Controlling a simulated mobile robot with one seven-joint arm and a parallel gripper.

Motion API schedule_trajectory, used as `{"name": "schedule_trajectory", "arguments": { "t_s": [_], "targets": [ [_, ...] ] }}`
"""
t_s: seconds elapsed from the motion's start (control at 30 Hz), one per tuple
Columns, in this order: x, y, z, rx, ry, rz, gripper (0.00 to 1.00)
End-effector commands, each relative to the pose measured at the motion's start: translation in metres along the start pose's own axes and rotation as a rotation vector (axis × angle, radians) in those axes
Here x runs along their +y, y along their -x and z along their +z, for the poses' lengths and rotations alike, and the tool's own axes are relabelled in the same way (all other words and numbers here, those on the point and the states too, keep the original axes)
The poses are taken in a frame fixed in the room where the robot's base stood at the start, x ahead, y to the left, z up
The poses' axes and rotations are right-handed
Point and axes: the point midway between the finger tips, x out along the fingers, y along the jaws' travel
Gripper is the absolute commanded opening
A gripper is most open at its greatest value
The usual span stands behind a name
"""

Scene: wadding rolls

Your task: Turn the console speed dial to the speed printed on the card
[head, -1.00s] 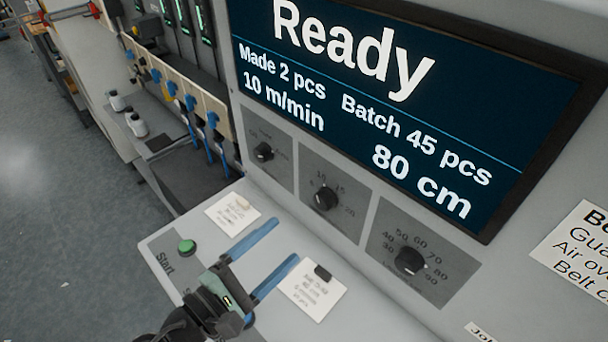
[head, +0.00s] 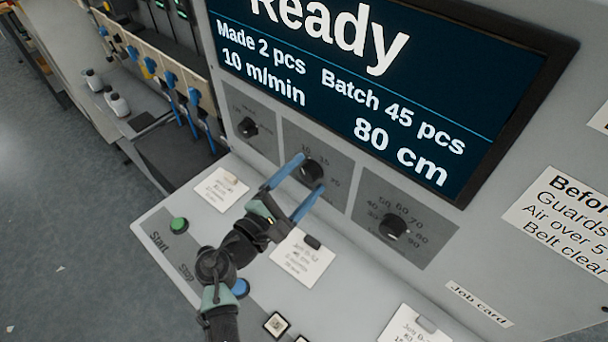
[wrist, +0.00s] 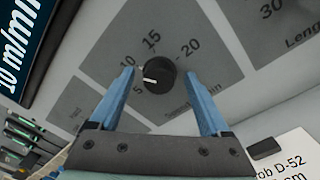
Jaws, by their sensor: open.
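The speed dial (head: 311,172) is the middle black knob on the console, and it also shows in the wrist view (wrist: 160,78). Its white mark points left, between the printed 5 and 10. My gripper (head: 311,174) is open, its blue fingertips on either side of the dial with gaps showing; I cannot tell whether they reach its depth. A card (head: 303,258) headed "Job D-52" lies on the ledge below; its speed line is too small to read surely. Another card (head: 415,325) lies near the "Job card" label (head: 480,304), partly cut off. A third card (head: 221,189) lies at left.
The screen (head: 350,85) shows 10 m/min, 80 cm and Batch 45 pcs. The length dial (head: 393,227) is right of the speed dial and a smaller knob (head: 248,127) is left. A green Start button (head: 179,224) and a blue button (head: 240,288) sit on the ledge.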

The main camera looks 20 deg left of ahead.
Motion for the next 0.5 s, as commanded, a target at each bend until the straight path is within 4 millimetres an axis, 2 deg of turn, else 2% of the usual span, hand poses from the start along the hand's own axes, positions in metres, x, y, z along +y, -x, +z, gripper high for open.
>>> {"name": "schedule_trajectory", "arguments": {
  "t_s": [0.3, 0.5],
  "targets": [
    [-0.0001, -0.0023, 0.0, 0.0, -0.001, 0.0, 0.79],
    [0.0, -0.0021, -0.0001, 0.0, -0.001, 0.0, 0.43]
  ]
}}
